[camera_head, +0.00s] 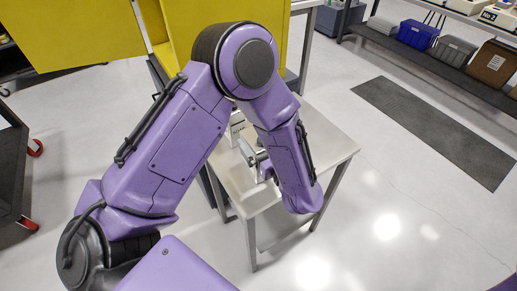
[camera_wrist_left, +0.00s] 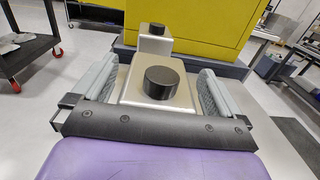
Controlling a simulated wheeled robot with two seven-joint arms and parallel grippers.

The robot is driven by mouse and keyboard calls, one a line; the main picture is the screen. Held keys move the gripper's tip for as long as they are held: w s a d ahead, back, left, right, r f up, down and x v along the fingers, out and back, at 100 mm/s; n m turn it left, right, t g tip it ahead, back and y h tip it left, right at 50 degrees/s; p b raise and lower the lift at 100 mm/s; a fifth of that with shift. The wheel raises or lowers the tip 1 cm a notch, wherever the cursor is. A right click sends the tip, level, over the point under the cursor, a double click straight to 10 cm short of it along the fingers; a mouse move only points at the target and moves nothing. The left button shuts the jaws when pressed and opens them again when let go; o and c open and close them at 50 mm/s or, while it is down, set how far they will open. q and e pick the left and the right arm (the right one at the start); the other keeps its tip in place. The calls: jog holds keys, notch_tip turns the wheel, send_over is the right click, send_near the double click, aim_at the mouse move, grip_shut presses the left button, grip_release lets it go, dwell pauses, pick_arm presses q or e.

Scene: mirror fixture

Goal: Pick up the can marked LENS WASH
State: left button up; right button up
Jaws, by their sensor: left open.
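A silver metal can with a black cap (camera_wrist_left: 163,82) stands between the two grey fingers of my left gripper (camera_wrist_left: 157,74) in the left wrist view. A second silver can with a black cap (camera_wrist_left: 150,45) stands just beyond it. No label shows on either, so I cannot tell which is marked LENS WASH. My left gripper is open, one finger on each side of the nearer can. In the head view my left gripper (camera_head: 252,156) is over the small grey table (camera_head: 334,142), and my arm hides most of what stands there. My right gripper is not in view.
A yellow cabinet (camera_head: 75,35) stands behind the table. A dark cart with red wheels (camera_head: 12,165) is at the left. A shelf with bins (camera_head: 418,34) and boxes is at the upper right. A dark mat (camera_head: 435,130) lies on open floor at right.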

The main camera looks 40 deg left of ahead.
pick_arm(q)
jog(key=shift+w+a, duration=0.2)
jog(key=shift+a, duration=0.5)
jog(key=shift+d, duration=0.15)
jog(key=c, duration=0.6)
grip_shut()
